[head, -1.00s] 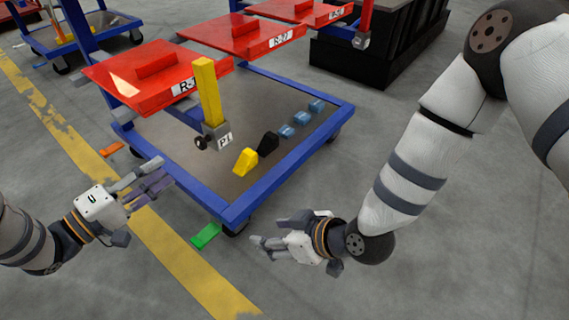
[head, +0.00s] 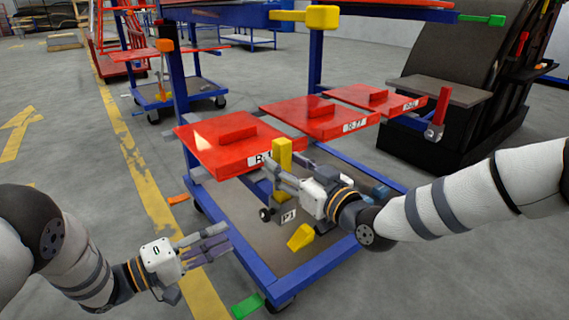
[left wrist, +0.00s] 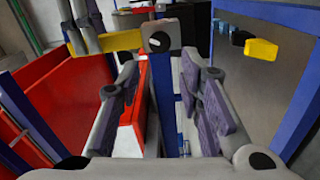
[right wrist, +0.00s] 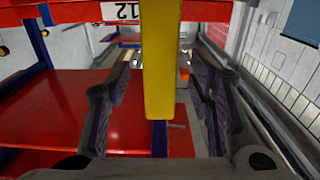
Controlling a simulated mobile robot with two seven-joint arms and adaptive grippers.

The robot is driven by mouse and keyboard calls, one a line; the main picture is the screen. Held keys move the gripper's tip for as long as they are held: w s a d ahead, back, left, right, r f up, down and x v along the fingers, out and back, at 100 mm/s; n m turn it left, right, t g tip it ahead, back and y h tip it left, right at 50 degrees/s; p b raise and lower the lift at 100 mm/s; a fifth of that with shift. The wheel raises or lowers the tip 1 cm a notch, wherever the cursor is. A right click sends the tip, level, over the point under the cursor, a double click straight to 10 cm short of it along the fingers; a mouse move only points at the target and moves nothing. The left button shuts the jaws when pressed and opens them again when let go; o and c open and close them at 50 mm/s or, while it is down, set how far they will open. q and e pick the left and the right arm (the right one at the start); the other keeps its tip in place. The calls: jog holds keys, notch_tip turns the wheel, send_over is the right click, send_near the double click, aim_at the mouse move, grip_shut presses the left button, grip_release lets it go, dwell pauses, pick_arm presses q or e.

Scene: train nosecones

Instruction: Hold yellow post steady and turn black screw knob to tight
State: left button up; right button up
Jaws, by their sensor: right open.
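The yellow post (head: 284,156) stands upright in a grey block labelled P1 (head: 286,212) on the cart. The black screw knob (head: 265,214) sticks out of the block's left side. It faces the camera in the left wrist view (left wrist: 158,41). My right gripper (head: 275,172) is at the post. In the right wrist view the post (right wrist: 161,60) stands between its open fingers (right wrist: 160,95), with gaps on both sides. My left gripper (head: 215,242) is open and empty, left of the knob and apart from it. Its fingers (left wrist: 158,90) point toward the knob.
A green tab (head: 246,306) shows near the front corner.

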jog(key=shift+x, duration=1.05)
grip_shut()
pick_arm(q)
jog(key=o, duration=0.3)
jog(key=shift+w+a+f, duration=0.1)
jog(key=w+a+f+n+t+y, duration=0.3)
jog(key=a+f+n+y, duration=0.1)
jog(key=a+n+y, duration=0.15)
jog(key=n+g+h, duration=0.2)
jog(key=n+g, duration=0.4)
jog(key=n, duration=0.8)
send_near(262, 216)
jog(key=x, duration=0.8)
jog(key=shift+w+d+f, duration=0.2)
jog(key=shift+w+d, duration=0.05)
jog(key=shift+d, duration=0.2)
grip_shut()
